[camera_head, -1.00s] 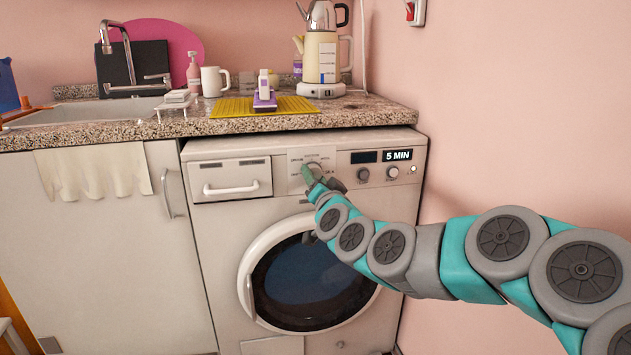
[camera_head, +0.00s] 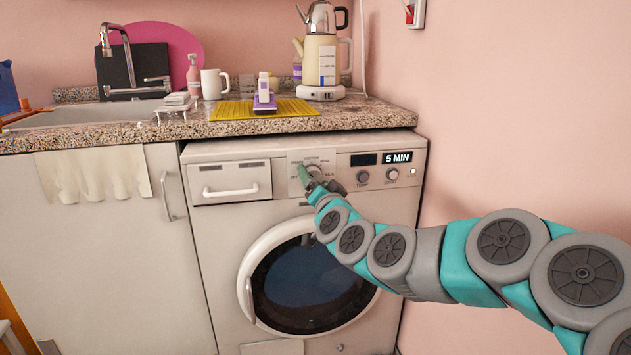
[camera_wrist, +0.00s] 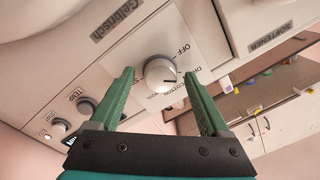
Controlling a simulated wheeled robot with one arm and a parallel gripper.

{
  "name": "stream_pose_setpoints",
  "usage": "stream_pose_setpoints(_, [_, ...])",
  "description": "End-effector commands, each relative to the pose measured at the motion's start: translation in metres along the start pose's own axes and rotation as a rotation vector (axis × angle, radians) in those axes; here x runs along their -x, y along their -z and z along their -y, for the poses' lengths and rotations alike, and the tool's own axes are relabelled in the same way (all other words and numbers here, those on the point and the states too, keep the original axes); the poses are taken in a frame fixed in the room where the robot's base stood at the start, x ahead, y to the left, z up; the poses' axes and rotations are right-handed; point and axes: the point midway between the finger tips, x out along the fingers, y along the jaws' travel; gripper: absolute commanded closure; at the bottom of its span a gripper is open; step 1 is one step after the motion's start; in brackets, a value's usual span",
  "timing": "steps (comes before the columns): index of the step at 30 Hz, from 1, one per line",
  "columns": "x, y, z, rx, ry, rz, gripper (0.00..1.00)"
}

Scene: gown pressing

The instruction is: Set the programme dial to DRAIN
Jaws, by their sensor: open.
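The programme dial (camera_wrist: 155,71) is a round silver-white knob on the washing machine's panel. A dark mark on the knob's rim faces right, below OFF. My gripper (camera_wrist: 158,88) has two green fingers, open, one on each side of the knob with gaps to it. In the head view my gripper (camera_head: 306,176) is in front of the dial (camera_head: 313,170) and hides part of it. The washing machine (camera_head: 230,240) stands under the counter.
TEMP (camera_head: 362,177) and another small knob (camera_head: 393,174) sit right of the dial, under a display reading 5 MIN (camera_head: 397,157). The drawer handle (camera_head: 231,190) juts out at left. The granite counter (camera_head: 360,117) overhangs the panel.

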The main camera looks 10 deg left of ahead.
Motion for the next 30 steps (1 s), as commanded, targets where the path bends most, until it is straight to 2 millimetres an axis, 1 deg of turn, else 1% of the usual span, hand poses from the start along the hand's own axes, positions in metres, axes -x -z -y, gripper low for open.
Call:
stream_pose_setpoints(5, [0.007,0.0,0.0,0.0,0.0,0.001,0.2])
stream_pose_setpoints(8, [0.018,0.0,0.001,0.0,0.002,0.002,0.2])
stream_pose_setpoints(15, [0.052,0.0,0.0,0.001,0.0,0.001,0.2])
stream_pose_setpoints(21, [0.073,0.0,0.0,0.0,0.0,0.0,0.2])
stream_pose_setpoints(25, [0.078,-0.001,0.0,0.0,0.0,0.001,0.2])
stream_pose_setpoints(30, [0.078,0.0,0.0,0.0,-0.001,0.0,0.2])
